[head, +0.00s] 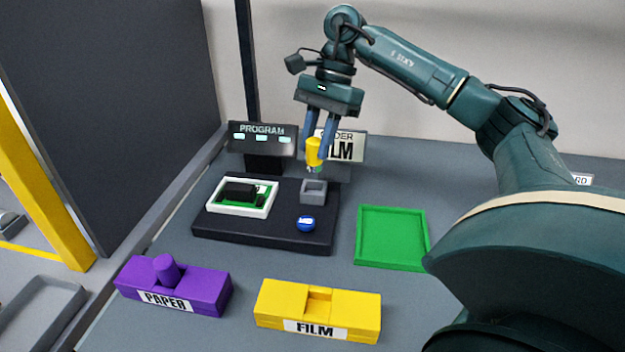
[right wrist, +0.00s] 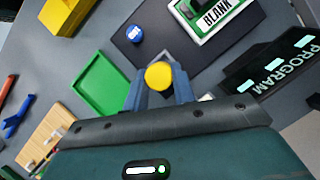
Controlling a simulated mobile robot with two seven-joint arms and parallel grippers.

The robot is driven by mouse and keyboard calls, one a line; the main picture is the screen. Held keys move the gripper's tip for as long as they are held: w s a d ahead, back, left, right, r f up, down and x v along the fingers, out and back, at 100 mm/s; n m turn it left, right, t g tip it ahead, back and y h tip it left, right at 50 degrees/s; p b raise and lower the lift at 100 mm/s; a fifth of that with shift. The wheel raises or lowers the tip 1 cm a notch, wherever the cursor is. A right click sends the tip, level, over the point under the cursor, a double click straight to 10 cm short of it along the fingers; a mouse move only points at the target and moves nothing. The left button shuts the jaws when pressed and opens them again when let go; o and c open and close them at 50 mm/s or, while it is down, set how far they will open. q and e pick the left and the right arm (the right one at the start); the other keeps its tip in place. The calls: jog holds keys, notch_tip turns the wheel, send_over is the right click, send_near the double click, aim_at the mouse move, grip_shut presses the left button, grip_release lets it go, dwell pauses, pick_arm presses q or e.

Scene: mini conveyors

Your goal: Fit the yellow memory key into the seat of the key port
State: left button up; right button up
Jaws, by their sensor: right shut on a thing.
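My right gripper (head: 320,142) is shut on the yellow memory key (head: 313,152), which hangs upright between the two blue fingers. In the right wrist view the key's round yellow top (right wrist: 159,76) shows between the fingertips. The key port is a grey square block (head: 313,191) with an open seat, on the black base board (head: 265,235). The key is above the port and apart from it in the head view. My left gripper is not in view.
The board also bears a white tray with a green circuit card (head: 243,196) and a blue button (head: 306,223). A green tray (head: 391,237) lies to the right. A purple PAPER block (head: 173,286) and a yellow FILM block (head: 318,310) stand in front. Signs (head: 262,139) stand behind.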

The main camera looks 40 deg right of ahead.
aim_at(317, 168)
jog(key=shift+f+b, duration=0.35)
jog(key=shift+f, duration=2.75)
jog(key=shift+f, duration=0.15)
jog(key=o, duration=1)
jog(key=p+v, duration=0.2)
jog(key=v, duration=1)
jog(key=shift+a, duration=0.1)
